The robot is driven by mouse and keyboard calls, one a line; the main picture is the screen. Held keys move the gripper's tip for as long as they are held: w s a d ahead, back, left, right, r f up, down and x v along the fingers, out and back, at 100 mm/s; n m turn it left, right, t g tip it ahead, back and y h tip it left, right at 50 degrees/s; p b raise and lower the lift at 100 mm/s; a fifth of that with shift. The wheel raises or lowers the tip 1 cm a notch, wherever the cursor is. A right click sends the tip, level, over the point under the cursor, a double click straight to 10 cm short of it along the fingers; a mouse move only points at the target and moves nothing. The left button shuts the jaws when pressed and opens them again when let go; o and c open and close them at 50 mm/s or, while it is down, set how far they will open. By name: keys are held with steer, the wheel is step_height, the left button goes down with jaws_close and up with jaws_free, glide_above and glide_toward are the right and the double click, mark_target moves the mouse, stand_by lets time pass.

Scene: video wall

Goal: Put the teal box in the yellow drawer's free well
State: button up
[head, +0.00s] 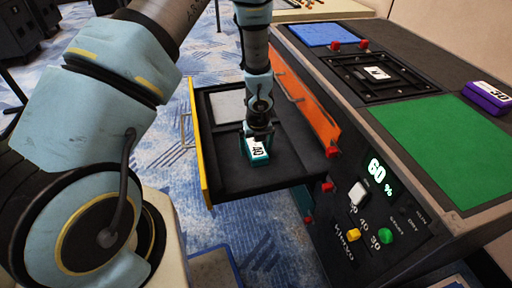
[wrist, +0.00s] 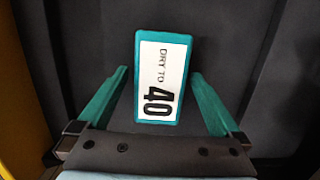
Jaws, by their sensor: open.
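The teal box (head: 257,151) lies label up on the dark floor of the open yellow drawer (head: 197,140), in the part nearer the camera. Its white label reads "DRY TO 40" in the wrist view (wrist: 160,78). My gripper (head: 259,137) is directly over the box, pointing down. It is open, with one teal finger on each side of the box and visible gaps to both in the wrist view. Whether the box rests fully flat cannot be told. A pale grey block or panel (head: 228,106) occupies the drawer's far part.
An orange drawer front (head: 302,97) stands close right of my gripper. The cabinet top holds a green mat (head: 430,135), a blue mat (head: 328,34), a black framed recess (head: 378,74) and a purple box (head: 488,97). A "60 %" display (head: 378,172) and buttons are on its front.

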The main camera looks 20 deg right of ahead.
mark_target(257, 150)
step_height(257, 150, up, 12)
steer(key=s+p, duration=0.2)
steer(key=p, duration=0.1)
steer(key=w+a+r+n+y, duration=0.1)
steer(key=w+a+r+n, duration=0.1)
steer(key=a+r+n, duration=0.55)
steer(key=w+a+r+n, duration=0.2)
steer(key=a+r+n, duration=0.2)
steer(key=a+n, duration=0.65)
steer(key=s+a+r+n, duration=0.3)
steer(key=a+n, duration=0.3)
steer(key=n, duration=0.3)
steer(key=s+a+r+n+h, duration=0.1)
steer(key=s+a+r+n, duration=0.2)
steer(key=a+n, duration=0.3)
steer(key=n, duration=0.3)
steer(key=shift+a+r, duration=0.2)
steer(key=shift+r, duration=0.15)
steer(key=shift+s, duration=0.1)
